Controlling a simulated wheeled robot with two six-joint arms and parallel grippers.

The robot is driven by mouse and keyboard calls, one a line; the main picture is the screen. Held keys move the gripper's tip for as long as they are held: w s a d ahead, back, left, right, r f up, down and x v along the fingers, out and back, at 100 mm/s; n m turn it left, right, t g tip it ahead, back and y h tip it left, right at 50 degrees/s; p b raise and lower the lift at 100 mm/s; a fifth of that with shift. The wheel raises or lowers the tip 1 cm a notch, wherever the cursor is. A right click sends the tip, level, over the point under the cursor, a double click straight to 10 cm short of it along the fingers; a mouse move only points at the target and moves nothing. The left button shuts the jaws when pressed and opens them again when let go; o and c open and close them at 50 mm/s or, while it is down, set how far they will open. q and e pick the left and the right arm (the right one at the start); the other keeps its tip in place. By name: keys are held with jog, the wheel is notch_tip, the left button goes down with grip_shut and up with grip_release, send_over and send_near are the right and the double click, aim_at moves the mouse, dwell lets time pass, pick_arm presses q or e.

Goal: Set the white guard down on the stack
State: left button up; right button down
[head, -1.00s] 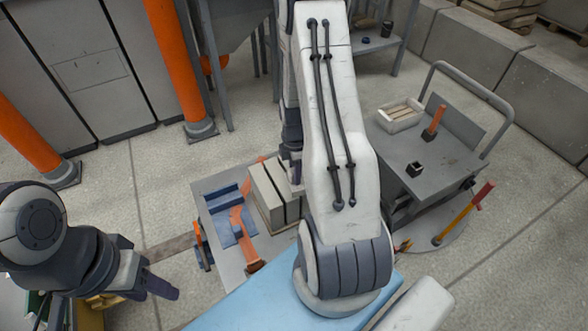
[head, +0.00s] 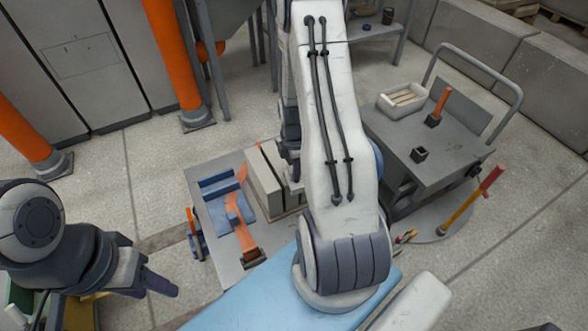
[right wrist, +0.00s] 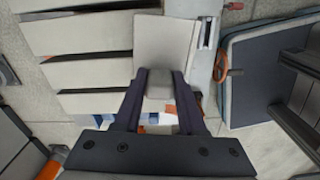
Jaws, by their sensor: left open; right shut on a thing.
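My right gripper (right wrist: 160,82) is shut on the grey block of a pale, flat piece, the white guard (right wrist: 165,42), in the right wrist view. The guard overlaps the right ends of several pale slabs (right wrist: 85,40), which look like the stack. I cannot tell whether it touches them. In the head view, the slabs (head: 264,178) stand on a grey plate, partly behind my right arm. That arm hides the guard and most of the right gripper there. My left gripper (head: 158,283) is open and empty at the lower left, away from the slabs.
A blue bracket (head: 222,196) and an orange part (head: 240,222) lie left of the slabs. A grey cart (head: 435,150) with a tray (head: 402,98) stands to the right, a red-and-yellow tool (head: 470,205) beside it. Orange posts (head: 172,55) stand behind. Open floor lies left of the plate.

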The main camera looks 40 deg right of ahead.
jog(key=shift+f+b, duration=0.4)
jog(key=shift+f, duration=0.25)
jog(key=shift+c, duration=2)
grip_release()
notch_tip(320, 180, up, 11)
jog(key=p, duration=0.2)
jog(key=shift+f+p, duration=0.2)
jog(key=shift+p, duration=0.15)
jog(key=a+r+m, duration=0.1)
jog(key=a+r, duration=0.2)
jog(key=a, duration=0.4)
jog(key=s+a+r+m, duration=0.1)
jog(key=a+r, duration=0.2)
jog(key=a, duration=0.3)
jog(key=a+r+m, duration=0.1)
jog(key=a+r, duration=0.3)
jog(key=a, duration=0.3)
jog(key=s+a+r+m+y, duration=0.1)
jog(key=s+a+r+m, duration=0.15)
jog(key=s+a, duration=0.45)
jog(key=s+a+r+m, duration=0.1)
jog(key=s+a+r, duration=0.3)
jog(key=s, duration=0.5)
notch_tip(320, 180, up, 18)
jog(key=p, duration=1.9)
jog(key=shift+w+a, duration=0.3)
